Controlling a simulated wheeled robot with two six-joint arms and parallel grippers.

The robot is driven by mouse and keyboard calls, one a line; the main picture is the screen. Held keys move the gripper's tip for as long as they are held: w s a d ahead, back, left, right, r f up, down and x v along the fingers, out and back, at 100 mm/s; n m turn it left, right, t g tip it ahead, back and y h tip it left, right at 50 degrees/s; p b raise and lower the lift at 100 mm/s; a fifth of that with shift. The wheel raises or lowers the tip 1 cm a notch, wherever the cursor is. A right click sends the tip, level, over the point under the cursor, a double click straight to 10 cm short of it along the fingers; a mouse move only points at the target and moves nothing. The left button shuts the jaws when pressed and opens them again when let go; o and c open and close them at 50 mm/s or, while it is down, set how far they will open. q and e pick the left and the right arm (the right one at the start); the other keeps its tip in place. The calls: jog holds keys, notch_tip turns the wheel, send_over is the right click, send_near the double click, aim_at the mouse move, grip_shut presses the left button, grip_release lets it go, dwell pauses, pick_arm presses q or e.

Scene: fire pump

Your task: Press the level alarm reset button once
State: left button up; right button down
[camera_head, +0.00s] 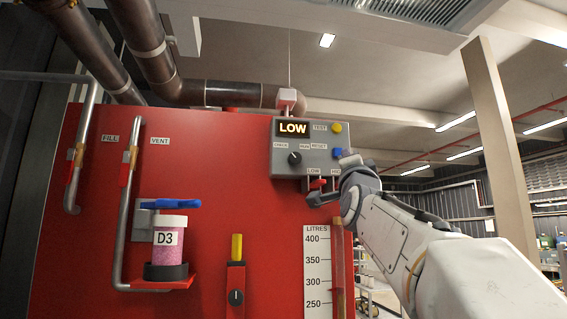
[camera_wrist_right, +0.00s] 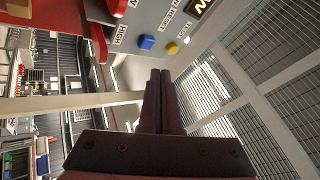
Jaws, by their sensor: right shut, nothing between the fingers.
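The grey level alarm box (camera_head: 288,172) is on the red tank wall, with a lit LOW display (camera_head: 293,128). The blue button (camera_head: 337,153) beside the RESET label is on its right side, below the yellow TEST button (camera_head: 337,128). In the right wrist view the blue button (camera_wrist_right: 146,42) and yellow button (camera_wrist_right: 172,48) show near the top. My right gripper (camera_wrist_right: 160,73) is shut and empty, its tips below and apart from the buttons in that picture. In the head view it is close to the box's lower right, partly covering it. My left gripper is out of view.
A dark knob (camera_head: 295,158) is on the box, with red switches (camera_head: 317,184) under it. A pink-filled D3 canister (camera_head: 169,245), a yellow-handled valve (camera_head: 237,248) and a litre scale (camera_head: 317,270) are lower on the tank. Open space lies right of the box.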

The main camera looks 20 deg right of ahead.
aim_at(338, 153)
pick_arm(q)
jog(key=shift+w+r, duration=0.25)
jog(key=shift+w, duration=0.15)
pick_arm(e)
jog(key=r+h, duration=0.1)
jog(key=s+d+r+m+h, duration=0.1)
jog(key=s+r+m+h, duration=0.1)
jog(key=shift+s+d+r, duration=0.25)
jog(key=shift+d+r, duration=0.1)
jog(key=shift+r, duration=0.05)
jog(key=shift+w, duration=0.1)
pick_arm(q)
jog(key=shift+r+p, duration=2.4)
jog(key=shift+p, duration=0.15)
pick_arm(e)
jog(key=shift+w+d, duration=0.35)
jog(key=shift+w, duration=1.05)
jog(key=shift+w+d, duration=0.35)
jog(key=shift+w, duration=1.1)
jog(key=shift+w+d, duration=0.35)
jog(key=shift+w, duration=1.05)
jog(key=shift+w, duration=0.1)
jog(key=shift+w+d, duration=0.1)
jog(key=shift+w, duration=0.2)
